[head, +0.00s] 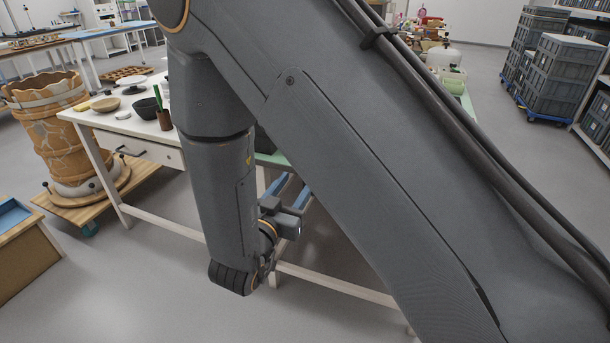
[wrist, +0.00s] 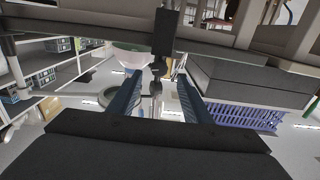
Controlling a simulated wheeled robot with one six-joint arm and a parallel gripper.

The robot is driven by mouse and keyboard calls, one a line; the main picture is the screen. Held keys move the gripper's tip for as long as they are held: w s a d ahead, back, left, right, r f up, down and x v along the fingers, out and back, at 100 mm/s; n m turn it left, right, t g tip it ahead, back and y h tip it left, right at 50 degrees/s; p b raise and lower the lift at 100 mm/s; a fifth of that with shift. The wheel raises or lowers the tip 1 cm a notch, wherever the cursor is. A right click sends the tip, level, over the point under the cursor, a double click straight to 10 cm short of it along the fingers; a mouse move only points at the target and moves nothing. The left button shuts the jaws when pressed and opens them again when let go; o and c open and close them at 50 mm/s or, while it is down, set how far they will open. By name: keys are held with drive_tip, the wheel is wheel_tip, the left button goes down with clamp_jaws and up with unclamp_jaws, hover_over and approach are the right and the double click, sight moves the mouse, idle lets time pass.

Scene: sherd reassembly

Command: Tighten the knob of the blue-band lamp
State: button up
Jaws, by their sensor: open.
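My gripper (wrist: 158,92) is open in the wrist view, with its two blue fingers apart. Between and beyond the fingers is a dark upright clamp-like part (wrist: 165,32) with a small dark knob-like piece (wrist: 157,69) at its end. The fingers do not appear to touch it. I cannot make out a blue band, so I cannot tell whether this belongs to the blue-band lamp. In the head view my gripper (head: 294,189) is low by the workbench's lower frame, partly hidden by my arm. No lamp can be made out there.
A white workbench (head: 151,150) with bowls and a green-handled tool cup stands behind my arm. A big banded vessel (head: 50,125) is on a wheeled board at left. Stacked grey crates (head: 562,75) stand at right. In the wrist view, a dark box (wrist: 250,82) is close at right.

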drive_tip(key=x, duration=0.7)
drive_tip(key=shift+w+d, duration=0.1)
drive_tip(key=c, duration=1.1)
drive_tip(key=shift+o, duration=0.2)
drive_tip(key=shift+m, duration=1.6)
drive_tip(key=o, duration=1.1)
drive_tip(key=shift+c, duration=0.2)
drive_tip(key=v, duration=0.7)
drive_tip(key=shift+s+a, duration=0.2)
drive_tip(key=shift+s, duration=0.15)
